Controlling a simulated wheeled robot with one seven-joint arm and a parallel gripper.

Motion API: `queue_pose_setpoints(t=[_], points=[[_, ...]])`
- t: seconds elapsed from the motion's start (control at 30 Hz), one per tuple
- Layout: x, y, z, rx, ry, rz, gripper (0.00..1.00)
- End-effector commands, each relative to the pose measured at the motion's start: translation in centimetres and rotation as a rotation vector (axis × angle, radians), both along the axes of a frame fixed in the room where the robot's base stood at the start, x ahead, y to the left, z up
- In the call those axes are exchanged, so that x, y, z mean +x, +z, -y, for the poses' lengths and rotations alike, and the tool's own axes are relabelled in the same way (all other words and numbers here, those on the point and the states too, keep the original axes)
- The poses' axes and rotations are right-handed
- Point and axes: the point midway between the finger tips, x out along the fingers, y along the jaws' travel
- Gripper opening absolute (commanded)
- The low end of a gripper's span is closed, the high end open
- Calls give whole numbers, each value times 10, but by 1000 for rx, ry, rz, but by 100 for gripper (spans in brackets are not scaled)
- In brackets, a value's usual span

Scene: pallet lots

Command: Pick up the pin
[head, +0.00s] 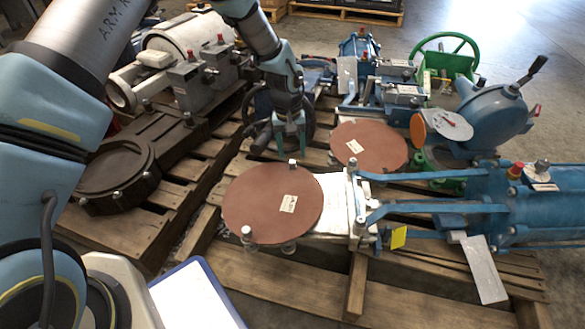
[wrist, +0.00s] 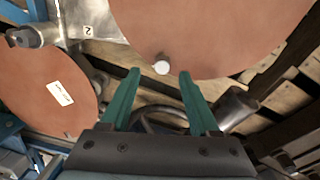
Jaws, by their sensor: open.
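A small light-metal pin (head: 292,163) stands at the far edge of the nearer reddish-brown disc (head: 265,205). In the wrist view the round end of the pin (wrist: 161,67) shows between the green fingertips, at the rim of the large disc (wrist: 215,30). My gripper (head: 290,148) is just above and behind the pin in the head view, pointing down. My gripper also shows in the wrist view (wrist: 159,73), with its fingers apart and nothing held. A similar pin (head: 246,232) stands at the near-left edge of the same disc. The pin's lower part is hidden.
A second brown disc (head: 368,146) lies behind, on the right. Blue valve bodies (head: 510,205) and a green handwheel (head: 445,50) fill the right side. A grey pump (head: 185,65) stands at the left. Wooden pallets (head: 290,285) lie underneath, with open gaps between slats.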

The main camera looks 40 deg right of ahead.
Motion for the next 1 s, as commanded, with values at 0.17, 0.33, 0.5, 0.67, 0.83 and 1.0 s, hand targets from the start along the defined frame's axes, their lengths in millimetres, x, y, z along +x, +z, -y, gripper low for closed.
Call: queue_pose_setpoints(t=[0.17, 0.33, 0.5, 0.67, 0.83, 1.0], points=[[-1, -32, -1, 1, 1, -1, 62], [-1, -35, -1, 1, 1, -1, 62], [-1, -35, -1, 1, 1, -1, 56], [-1, -35, -1, 1, 1, -1, 38], [-1, -35, -1, 1, 1, -1, 19], [-1, -34, -1, 1, 1, -1, 0]])
